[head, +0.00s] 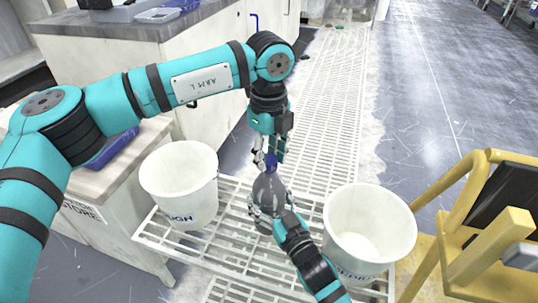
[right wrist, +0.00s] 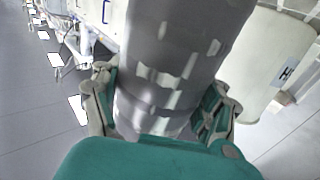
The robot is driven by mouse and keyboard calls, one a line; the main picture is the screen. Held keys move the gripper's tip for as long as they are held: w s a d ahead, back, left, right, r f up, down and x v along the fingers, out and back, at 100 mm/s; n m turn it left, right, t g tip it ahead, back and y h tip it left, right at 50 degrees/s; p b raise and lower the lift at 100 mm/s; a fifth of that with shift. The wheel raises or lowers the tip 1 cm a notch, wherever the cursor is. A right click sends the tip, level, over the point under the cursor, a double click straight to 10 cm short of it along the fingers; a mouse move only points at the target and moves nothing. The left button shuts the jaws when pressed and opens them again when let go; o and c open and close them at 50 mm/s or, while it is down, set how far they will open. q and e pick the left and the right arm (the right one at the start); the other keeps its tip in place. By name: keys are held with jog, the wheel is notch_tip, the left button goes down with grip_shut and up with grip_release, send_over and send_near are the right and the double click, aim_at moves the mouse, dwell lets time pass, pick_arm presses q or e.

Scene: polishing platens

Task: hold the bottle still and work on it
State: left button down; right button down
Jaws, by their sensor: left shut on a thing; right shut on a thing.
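The bottle (head: 268,188) is dark grey and shiny with a blue cap (head: 271,161), and stands about upright between the two white buckets. It fills the middle of the right wrist view (right wrist: 172,70) as a grey reflective cylinder. My right gripper (head: 267,211) is shut around the bottle's body from the near side; its two fingers flank the body in the right wrist view (right wrist: 158,108). My left gripper (head: 270,152) comes from above and is shut on the blue cap; the cap is partly hidden by its fingers.
A white bucket (head: 180,178) stands left of the bottle and another white bucket (head: 367,222) right of it, both on a white slatted rack (head: 228,240). A yellow frame (head: 470,190) stands at the right. A counter (head: 120,40) is at the back left. Open grey floor (head: 440,80) lies back right.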

aim_at(269, 158)
pick_arm(q)
jog(key=shift+r, duration=0.95)
jog(key=shift+r, duration=2)
pick_arm(e)
grip_release()
